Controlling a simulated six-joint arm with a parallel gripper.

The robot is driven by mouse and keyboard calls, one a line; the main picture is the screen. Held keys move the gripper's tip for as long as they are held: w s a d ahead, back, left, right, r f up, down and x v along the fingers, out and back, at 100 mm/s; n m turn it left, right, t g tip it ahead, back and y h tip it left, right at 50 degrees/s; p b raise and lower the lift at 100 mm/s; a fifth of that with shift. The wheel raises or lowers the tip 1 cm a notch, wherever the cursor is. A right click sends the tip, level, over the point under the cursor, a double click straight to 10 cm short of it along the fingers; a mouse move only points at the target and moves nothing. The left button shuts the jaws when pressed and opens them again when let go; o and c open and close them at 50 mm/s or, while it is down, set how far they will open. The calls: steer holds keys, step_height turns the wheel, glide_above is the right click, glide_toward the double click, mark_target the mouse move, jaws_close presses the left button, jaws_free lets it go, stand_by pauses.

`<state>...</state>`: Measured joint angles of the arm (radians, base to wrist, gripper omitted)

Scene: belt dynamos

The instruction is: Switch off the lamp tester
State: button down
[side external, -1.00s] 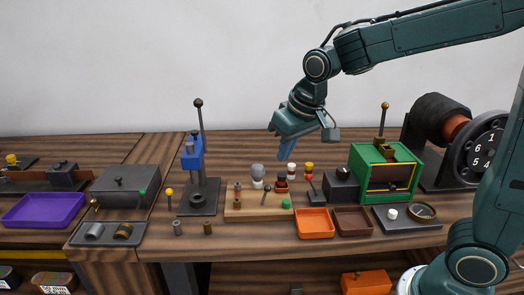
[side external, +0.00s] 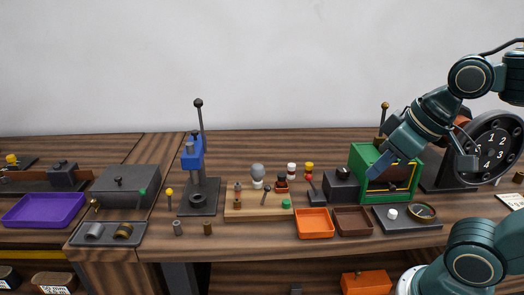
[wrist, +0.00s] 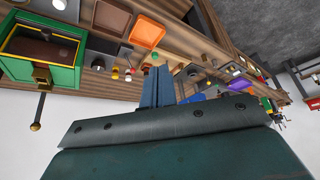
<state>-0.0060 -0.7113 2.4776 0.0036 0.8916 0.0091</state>
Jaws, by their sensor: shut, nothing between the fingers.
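What looks like the lamp tester is a wooden board (side external: 245,214) in the middle of the bench. It carries a round grey bulb (side external: 257,171), a small dark lever with a ball knob (side external: 265,189) and a green button (side external: 287,204). The bulb shows no clear glow. My gripper (side external: 374,173) is shut and empty, well to the right of the board, in front of the green box. In the wrist view its blue fingers (wrist: 157,86) are together and hide part of the bench behind them.
The green box (side external: 361,163) stands right of the board, with an orange tray (side external: 315,223) and a brown tray (side external: 352,221) in front. A tall blue press (side external: 192,158) stands left of the board. A numbered wheel (side external: 493,151) is at the far right.

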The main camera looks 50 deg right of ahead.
steer(key=c, duration=2.2)
jaws_free()
steer(key=shift+s+f, duration=0.15)
steer(key=shift+s, duration=0.35)
steer(key=c, duration=1.5)
jaws_free()
steer(key=shift+w, duration=0.1)
steer(key=shift+o, duration=0.6)
steer(key=shift+w+r, duration=0.35)
steer(key=shift+w, duration=0.2)
steer(key=n+g+y, duration=0.1)
steer(key=n+g, duration=0.1)
steer(key=g, duration=0.4)
glide_above(267, 188)
steer(key=d, duration=0.2)
step_height(267, 188, down, 6)
steer(key=shift+w+d+r, duration=0.15)
steer(key=shift+w+r, duration=0.05)
steer(key=shift+w, duration=0.15)
steer(key=shift+f, duration=0.15)
steer(key=f, duration=0.4)
steer(key=a+f, duration=0.1)
steer(key=f, duration=0.8)
steer(key=shift+s+a+f, duration=0.15)
steer(key=shift+a+f, duration=0.05)
steer(key=shift+a, duration=0.1)
